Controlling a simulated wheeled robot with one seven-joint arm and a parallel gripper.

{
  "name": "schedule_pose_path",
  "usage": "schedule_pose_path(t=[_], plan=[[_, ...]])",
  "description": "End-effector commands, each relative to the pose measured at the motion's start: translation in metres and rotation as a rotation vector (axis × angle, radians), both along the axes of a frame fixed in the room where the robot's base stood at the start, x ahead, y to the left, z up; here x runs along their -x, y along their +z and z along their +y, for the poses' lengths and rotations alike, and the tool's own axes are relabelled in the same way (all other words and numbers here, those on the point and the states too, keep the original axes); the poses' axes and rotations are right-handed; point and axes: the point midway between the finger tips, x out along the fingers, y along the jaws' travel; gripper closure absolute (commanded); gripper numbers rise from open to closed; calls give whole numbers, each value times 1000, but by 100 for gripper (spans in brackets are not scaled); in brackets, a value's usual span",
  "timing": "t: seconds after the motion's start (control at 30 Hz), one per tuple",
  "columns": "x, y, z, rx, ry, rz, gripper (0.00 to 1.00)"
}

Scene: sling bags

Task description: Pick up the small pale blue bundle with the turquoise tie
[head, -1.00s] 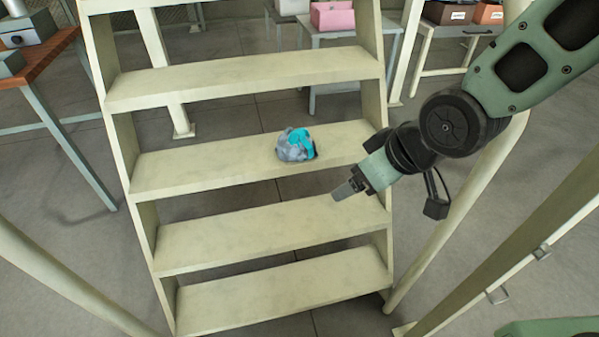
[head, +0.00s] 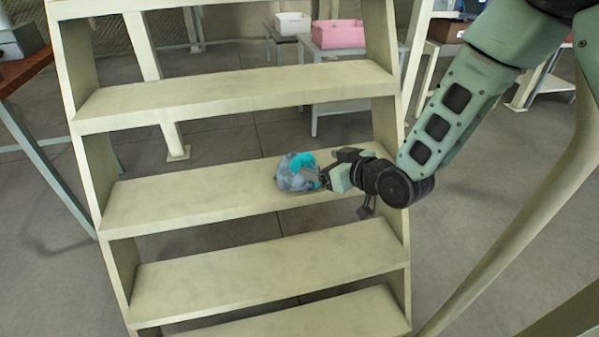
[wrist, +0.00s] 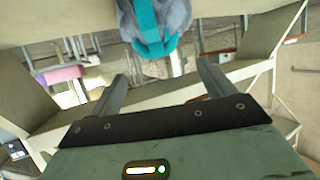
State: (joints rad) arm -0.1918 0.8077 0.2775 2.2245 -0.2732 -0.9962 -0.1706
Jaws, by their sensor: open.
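The small pale blue bundle (head: 290,181) with its turquoise tie (head: 302,162) rests on a middle step (head: 160,205) of the cream stair unit in the head view. My gripper (head: 325,180) is at the bundle's right side, close to it; the head view does not show clearly whether they touch. In the wrist view the bundle (wrist: 176,14) is at the top of the picture, with the turquoise tie down its middle, beyond the fingertips. My gripper's two fingers (wrist: 160,78) are spread apart with nothing between them.
Another step (head: 240,95) is above and behind the bundle, and lower steps (head: 260,268) are in front. The stair's side panel (head: 385,125) stands close to my arm. A pink box (head: 338,34) and a white box (head: 292,22) sit on tables behind.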

Motion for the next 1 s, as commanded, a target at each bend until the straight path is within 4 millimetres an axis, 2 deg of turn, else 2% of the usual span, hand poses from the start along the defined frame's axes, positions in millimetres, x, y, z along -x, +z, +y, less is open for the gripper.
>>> schedule_pose_path(t=[0.2, 0.43, 0.7, 1.0], plan=[[-26, -15, 24, -1, 1, 0, 18], [-37, -21, 33, 0, 1, 0, 18], [-65, -36, 53, 0, 1, 1, 18], [-71, -39, 59, 0, 1, 1, 18]])
